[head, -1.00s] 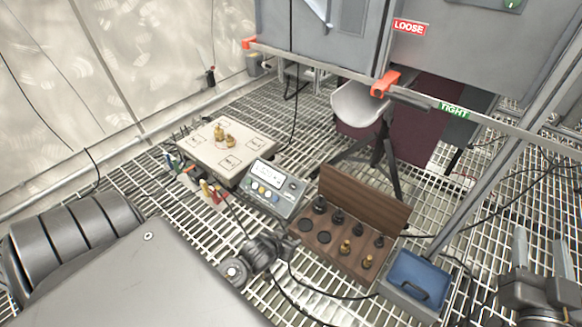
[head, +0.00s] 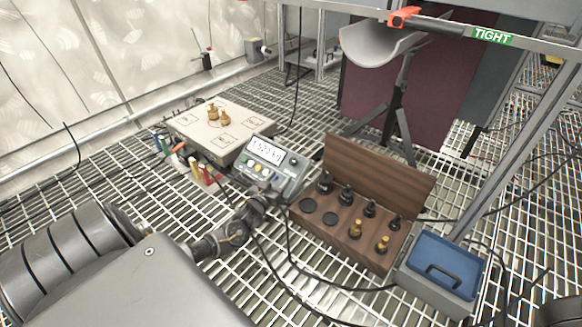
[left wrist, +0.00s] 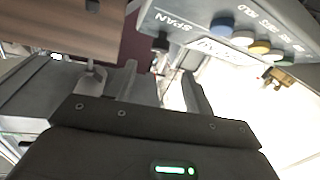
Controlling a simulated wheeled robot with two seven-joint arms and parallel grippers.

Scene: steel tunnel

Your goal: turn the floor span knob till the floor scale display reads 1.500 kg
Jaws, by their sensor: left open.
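The floor scale (head: 190,138) is a pale platform with brass weights (head: 219,114) standing on it. My left gripper (head: 264,199) is at the near right corner of the indicator. In the wrist view its fingers (left wrist: 162,82) are apart, with the knob beyond the gap. My right arm (head: 560,312) barely shows at the lower right corner.
An open wooden weight case (head: 345,245) lies right of the indicator, close to my left gripper. A blue-lidded box (head: 445,265) stands right of it. Cables cross the grating, coloured pens or tools (head: 200,172) lie beside the scale, and a steel post rises at right.

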